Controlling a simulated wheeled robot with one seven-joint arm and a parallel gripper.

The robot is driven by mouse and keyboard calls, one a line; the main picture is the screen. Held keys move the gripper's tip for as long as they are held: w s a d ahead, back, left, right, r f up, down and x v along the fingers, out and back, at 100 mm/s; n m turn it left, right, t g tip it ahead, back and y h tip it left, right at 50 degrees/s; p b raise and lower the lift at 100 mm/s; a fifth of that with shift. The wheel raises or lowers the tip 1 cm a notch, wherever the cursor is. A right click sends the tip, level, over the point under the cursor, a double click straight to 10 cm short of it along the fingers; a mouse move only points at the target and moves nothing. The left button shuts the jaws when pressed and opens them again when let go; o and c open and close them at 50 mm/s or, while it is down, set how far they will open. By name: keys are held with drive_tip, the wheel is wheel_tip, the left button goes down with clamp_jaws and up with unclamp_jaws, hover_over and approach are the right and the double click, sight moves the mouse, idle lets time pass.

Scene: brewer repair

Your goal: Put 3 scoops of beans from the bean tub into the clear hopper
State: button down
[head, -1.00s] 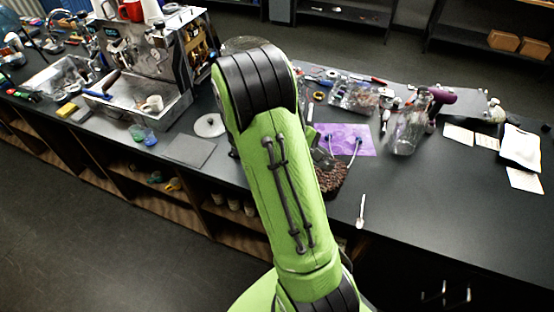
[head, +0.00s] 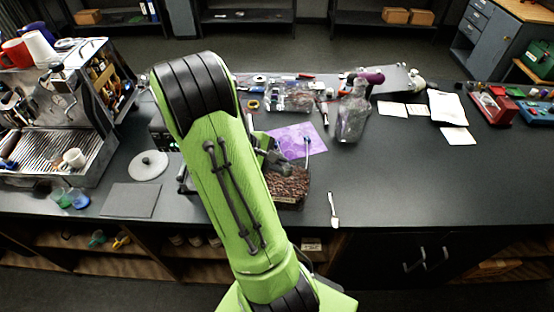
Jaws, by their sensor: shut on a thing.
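The bean tub (head: 288,188) is a dark open box of brown beans on the counter, just right of my green arm, which hides its left part. My gripper (head: 268,153) shows only in part behind the arm, at the tub's far left side. It is shut on a grey scoop (head: 284,168) whose end is over or in the beans; I cannot tell which, nor whether it holds beans. I cannot clearly make out the clear hopper. A grinder-like machine (head: 158,133) is mostly hidden behind my arm, its top unseen.
A clear vessel (head: 352,118) stands right of a purple mat (head: 297,139). A white spoon-like tool (head: 333,210) lies near the front edge. A round lid (head: 148,165), a grey mat (head: 130,200) and an espresso machine (head: 55,115) are left. The right counter front is clear.

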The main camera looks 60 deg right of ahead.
drive_tip(key=shift+s+f+b, duration=0.2)
drive_tip(key=shift+f+b, duration=0.45)
drive_tip(key=shift+f, duration=0.35)
wheel_tip(320, 180, down, 9)
drive_tip(key=h+b, duration=0.1)
drive_tip(key=b, duration=1)
drive_tip(key=shift+d, duration=0.35)
drive_tip(key=b, duration=0.1)
drive_tip(key=h+b, duration=0.1)
drive_tip(key=shift+w+a+f+m+h+b, duration=0.1)
drive_tip(key=shift+w+a+m+h+b, duration=0.1)
drive_tip(key=shift+m+h+b, duration=0.15)
drive_tip(key=a+r+g+h+p, duration=0.1)
drive_tip(key=r+p, duration=0.5)
drive_tip(key=r, duration=0.6)
drive_tip(key=shift+a+m+h+p, duration=0.35)
drive_tip(key=shift+a+h, duration=0.4)
drive_tip(key=shift+a, duration=0.4)
